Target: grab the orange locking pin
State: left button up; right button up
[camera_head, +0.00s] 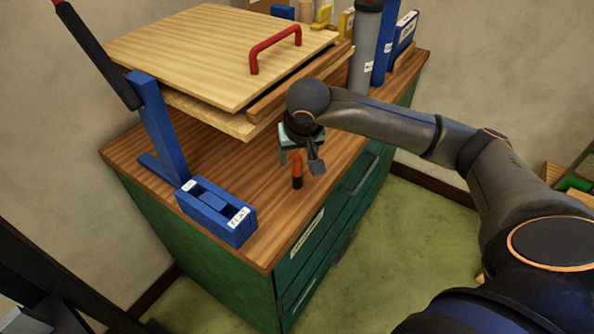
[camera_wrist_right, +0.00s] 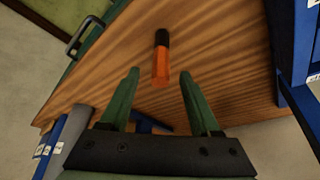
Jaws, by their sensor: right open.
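The orange locking pin (camera_head: 297,168), orange with a black end, is on the wooden cabinet top near its front edge. It also shows in the right wrist view (camera_wrist_right: 161,60), beyond the fingertips and roughly in line with the gap between them. My right gripper (camera_head: 299,160) is open and empty close above and behind the pin in the head view. Its two green fingers (camera_wrist_right: 157,74) are spread apart in the wrist view, and I see no contact with the pin. My left gripper is not clearly visible; only dark parts of my body show at the lower left.
A wooden press board (camera_head: 190,50) with a red handle (camera_head: 272,45) lies behind the gripper. A blue lever stand (camera_head: 160,130) and a blue labelled block (camera_head: 215,208) are to the left. Binders and a grey cylinder (camera_head: 364,50) stand at the back. The wood in front of the pin is clear.

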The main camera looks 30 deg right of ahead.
jog(key=shift+x, duration=2)
grip_shut()
